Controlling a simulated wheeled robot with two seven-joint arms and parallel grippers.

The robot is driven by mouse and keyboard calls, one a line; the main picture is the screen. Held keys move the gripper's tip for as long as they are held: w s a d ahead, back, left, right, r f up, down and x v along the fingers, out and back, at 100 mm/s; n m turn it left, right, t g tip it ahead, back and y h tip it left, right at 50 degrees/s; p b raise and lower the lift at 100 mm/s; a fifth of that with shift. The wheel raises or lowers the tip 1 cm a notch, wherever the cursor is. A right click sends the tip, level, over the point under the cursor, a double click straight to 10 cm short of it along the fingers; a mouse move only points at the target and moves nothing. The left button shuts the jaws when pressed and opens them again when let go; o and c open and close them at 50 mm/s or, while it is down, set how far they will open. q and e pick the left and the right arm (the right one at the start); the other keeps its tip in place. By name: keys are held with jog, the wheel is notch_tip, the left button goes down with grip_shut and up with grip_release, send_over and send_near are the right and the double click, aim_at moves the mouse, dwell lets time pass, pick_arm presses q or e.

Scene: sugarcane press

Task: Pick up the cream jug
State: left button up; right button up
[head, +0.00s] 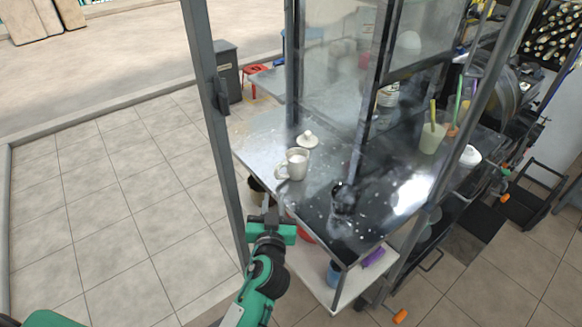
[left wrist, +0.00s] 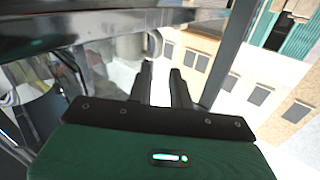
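The cream jug (head: 296,160) is a small pale cup with a handle on its left side. It stands upright on the metal counter near its left front edge. My left gripper (head: 269,205) is below and in front of the jug, just outside the counter edge, and apart from it. In the left wrist view, the two dark fingers (left wrist: 161,70) are spread with an empty gap between them. A pale rounded shape with a handle, apparently the jug (left wrist: 130,46), shows beyond the fingertips, partly cut off by the counter edge. My right gripper is not in view.
A white lid with a knob (head: 307,139) lies behind the jug. Glass panels and a dark frame post (head: 222,130) enclose the counter (head: 262,135). A drink cup (head: 432,137) stands at the right. Tiled floor (head: 110,210) is clear at left.

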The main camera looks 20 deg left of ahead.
aim_at(277, 174)
pick_arm(q)
jog(key=p+x, duration=0.1)
jog(key=x, duration=0.4)
jog(key=shift+w, duration=0.4)
jog(key=p+x, duration=0.2)
jog(key=x, duration=0.1)
jog(key=p+x, duration=0.1)
jog(key=shift+w+r, duration=0.3)
jog(key=shift+w+f, duration=0.15)
jog(key=shift+w, duration=0.25)
grip_shut()
